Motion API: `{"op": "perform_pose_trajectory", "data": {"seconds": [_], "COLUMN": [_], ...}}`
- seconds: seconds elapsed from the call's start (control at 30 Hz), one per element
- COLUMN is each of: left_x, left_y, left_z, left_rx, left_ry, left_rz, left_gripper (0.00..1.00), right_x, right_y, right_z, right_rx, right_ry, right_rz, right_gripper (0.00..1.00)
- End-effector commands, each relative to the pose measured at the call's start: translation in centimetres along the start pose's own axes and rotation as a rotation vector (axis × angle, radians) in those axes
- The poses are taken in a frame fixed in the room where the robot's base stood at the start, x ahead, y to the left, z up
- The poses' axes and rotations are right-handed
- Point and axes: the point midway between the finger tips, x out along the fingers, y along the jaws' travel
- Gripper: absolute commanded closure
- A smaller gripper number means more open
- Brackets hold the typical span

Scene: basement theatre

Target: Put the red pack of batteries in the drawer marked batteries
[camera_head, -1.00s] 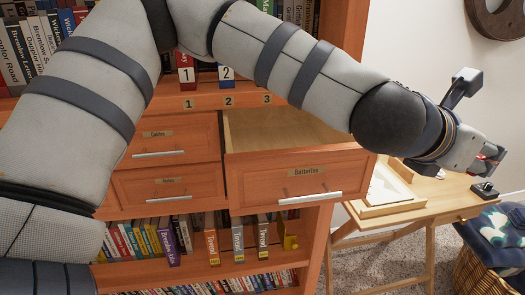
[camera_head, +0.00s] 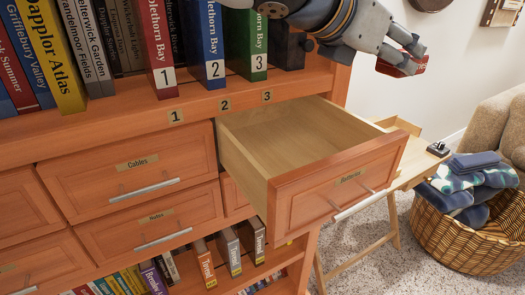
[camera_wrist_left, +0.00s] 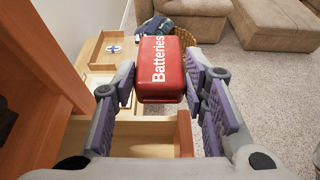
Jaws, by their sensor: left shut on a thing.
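The red pack of batteries (camera_head: 402,68) is in my left gripper (camera_head: 408,56), up at the top right in the head view. In the left wrist view the pack (camera_wrist_left: 160,70) sits between the two fingers (camera_wrist_left: 163,88), with the white word "Batteries" on it. The drawer marked Batteries (camera_head: 320,196) is pulled out, and its visible interior is empty. The pack is held higher than the drawer and to the right of it in the head view. A drawer edge (camera_wrist_left: 185,135) shows below the pack in the left wrist view. My right gripper is out of view.
Closed drawers marked Cables (camera_head: 100,176) and another (camera_head: 115,226) stand left of the open one. Numbered books (camera_head: 209,40) line the shelf above. A wooden side table (camera_head: 412,172) and a wicker basket of cloths (camera_head: 455,235) stand at the right.

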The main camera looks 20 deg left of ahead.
Motion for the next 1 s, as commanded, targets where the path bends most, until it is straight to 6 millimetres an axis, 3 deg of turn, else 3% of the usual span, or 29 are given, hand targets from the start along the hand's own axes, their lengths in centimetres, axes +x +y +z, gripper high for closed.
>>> {"op": "perform_pose_trajectory", "data": {"seconds": [0.13, 0.37, 0.5, 0.7, 0.8, 0.9, 1.0], "left_x": [-1.2, -6.7, -7.2, -8.1, -7.1, -6.8, -7.0], "left_y": [0.7, 3.2, 4.4, 5.1, 5.2, 5.2, 5.1], "left_z": [-1.2, -6.4, -11.2, -14.1, -16.6, -17.5, -17.1], "left_rx": [-0.001, -0.001, -0.007, -0.004, -0.008, -0.005, 0.001], "left_ry": [0.0, -0.009, 0.003, 0.001, 0.013, 0.009, 0.001], "left_rz": [-0.002, 0.001, -0.003, -0.002, -0.007, -0.005, -0.001], "left_gripper": [0.94, 0.94, 0.94, 0.94, 0.94, 0.94, 0.94], "right_x": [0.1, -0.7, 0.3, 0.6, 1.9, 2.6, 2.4], "right_y": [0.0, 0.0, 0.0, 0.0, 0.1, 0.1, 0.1], "right_z": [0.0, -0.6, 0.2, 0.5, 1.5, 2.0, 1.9], "right_rx": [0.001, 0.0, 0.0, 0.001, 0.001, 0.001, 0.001], "right_ry": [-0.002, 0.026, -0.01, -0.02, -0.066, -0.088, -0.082], "right_rz": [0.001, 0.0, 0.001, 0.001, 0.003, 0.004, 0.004], "right_gripper": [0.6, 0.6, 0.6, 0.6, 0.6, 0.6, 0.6]}}
